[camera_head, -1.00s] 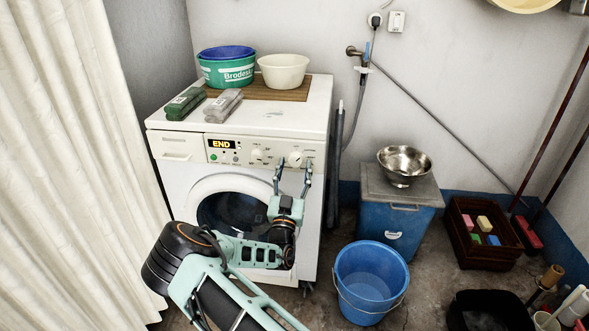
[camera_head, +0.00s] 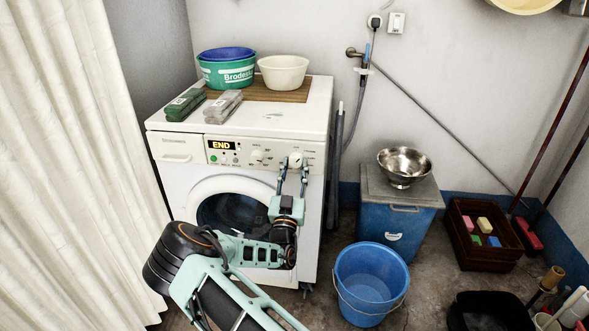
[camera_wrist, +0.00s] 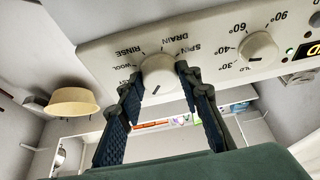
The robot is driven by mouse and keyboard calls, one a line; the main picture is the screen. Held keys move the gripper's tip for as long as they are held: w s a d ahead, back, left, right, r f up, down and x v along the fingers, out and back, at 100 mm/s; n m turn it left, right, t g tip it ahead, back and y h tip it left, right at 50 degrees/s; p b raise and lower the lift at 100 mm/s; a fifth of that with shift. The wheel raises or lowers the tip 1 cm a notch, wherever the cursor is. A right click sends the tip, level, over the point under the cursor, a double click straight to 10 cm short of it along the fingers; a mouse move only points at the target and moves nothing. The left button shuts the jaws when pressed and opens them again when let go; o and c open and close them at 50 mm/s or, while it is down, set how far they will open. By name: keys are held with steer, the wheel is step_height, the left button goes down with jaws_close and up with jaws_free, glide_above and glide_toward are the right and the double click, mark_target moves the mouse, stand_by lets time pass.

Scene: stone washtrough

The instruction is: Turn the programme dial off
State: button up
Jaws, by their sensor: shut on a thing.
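The programme dial (camera_wrist: 158,76) is a round white knob on the washing machine's (camera_head: 165,185) front panel. In the wrist view it has a dark pointer mark and words around it such as SPIN, DRAIN, RINSE and WOOL. My gripper (camera_wrist: 159,78) is shut on this dial, with one fingertip on each side of it. In the head view my gripper (camera_head: 294,162) reaches up to the right part of the panel, where the dial (camera_head: 296,157) shows between the fingertips. The panel display (camera_head: 221,145) reads END.
A second knob (camera_wrist: 258,47) with temperature numbers sits beside the dial. A cream bowl (camera_head: 284,71), a green basin (camera_head: 228,72) and two wrapped blocks stand on the machine. A blue bucket (camera_head: 368,285) stands on the floor to the right. A curtain (camera_head: 75,160) hangs at left.

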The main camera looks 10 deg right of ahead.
steer(key=n+y, duration=0.1)
steer(key=n, duration=0.1)
steer(key=n+y+b, duration=0.1)
steer(key=n, duration=0.1)
steer(key=shift+s+d+n+y, duration=0.1)
steer(key=shift+d+n+y, duration=0.1)
steer(key=shift+n+y, duration=0.2)
steer(key=n+y, duration=0.1)
steer(key=n, duration=0.2)
steer(key=n+y, duration=0.1)
steer(key=n, duration=0.1)
steer(key=shift+d+n+y, duration=0.1)
steer(key=shift+n+y, duration=0.2)
steer(key=shift+n, duration=0.4)
steer(key=o, duration=1.2)
steer(key=shift+c, duration=0.2)
steer(key=shift+s, duration=0.1)
steer(key=v, duration=1.1)
steer(key=shift+s, duration=0.4)
steer(key=shift+d, duration=0.1)
